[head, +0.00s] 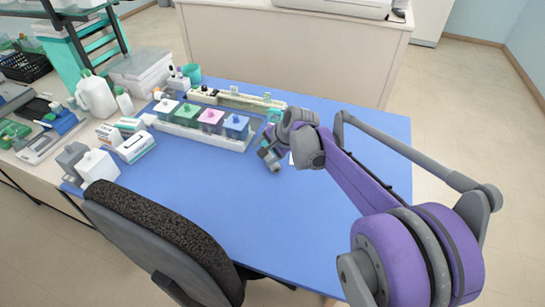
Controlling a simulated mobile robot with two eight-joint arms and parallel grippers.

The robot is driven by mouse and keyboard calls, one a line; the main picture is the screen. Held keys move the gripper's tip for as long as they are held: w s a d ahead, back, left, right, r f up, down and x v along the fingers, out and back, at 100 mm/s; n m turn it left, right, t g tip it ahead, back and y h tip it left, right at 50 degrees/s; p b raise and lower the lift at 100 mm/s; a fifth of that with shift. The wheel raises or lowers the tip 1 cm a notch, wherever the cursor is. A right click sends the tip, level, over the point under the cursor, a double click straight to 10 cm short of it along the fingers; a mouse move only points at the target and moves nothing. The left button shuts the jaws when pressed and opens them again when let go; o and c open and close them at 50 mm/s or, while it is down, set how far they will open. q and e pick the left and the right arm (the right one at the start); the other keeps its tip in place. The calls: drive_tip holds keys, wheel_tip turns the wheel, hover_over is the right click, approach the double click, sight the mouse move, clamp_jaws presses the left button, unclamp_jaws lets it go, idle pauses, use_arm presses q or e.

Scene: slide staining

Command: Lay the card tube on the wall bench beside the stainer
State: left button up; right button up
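My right gripper (269,160) is at the end of the purple and grey arm that comes in from the right. It is low over the middle of the blue table top (250,205), just right of the rack of staining jars. The fingers are small and partly hidden by the wrist, so I cannot tell whether they are open or hold anything. I cannot make out a card tube. A cream bench (290,45) stands beyond the table, with a white machine (335,7), possibly the stainer, cut off by the top edge. My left gripper is not in view.
A white rack with coloured-lid jars (211,118) stands at the back left of the table. White boxes (136,147) and a white jug (96,95) are further left. A dark chair (165,235) is at the front left. The table's front middle is clear.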

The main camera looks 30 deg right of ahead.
sight(270, 158)
drive_tip(key=w+d+r+n+g+h+p, duration=0.25)
drive_tip(key=r+n+g, duration=0.3)
drive_tip(key=n, duration=0.85)
drive_tip(key=shift+n+g, duration=0.3)
drive_tip(key=shift+g, duration=0.05)
drive_tip(key=f, duration=0.5)
drive_tip(key=shift+s+d+f, duration=0.15)
drive_tip(key=shift+d+f, duration=0.05)
drive_tip(key=shift+d, duration=0.2)
drive_tip(key=shift+s+d+f, duration=0.1)
drive_tip(key=shift+f, duration=1.45)
drive_tip(key=shift+s+d+f, duration=0.1)
drive_tip(key=shift+f, duration=1.45)
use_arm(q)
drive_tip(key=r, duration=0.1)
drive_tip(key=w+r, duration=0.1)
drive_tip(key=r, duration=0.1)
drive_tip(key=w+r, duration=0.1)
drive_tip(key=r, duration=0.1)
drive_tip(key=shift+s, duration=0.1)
use_arm(e)
drive_tip(key=shift+c, duration=0.4)
clamp_jaws()
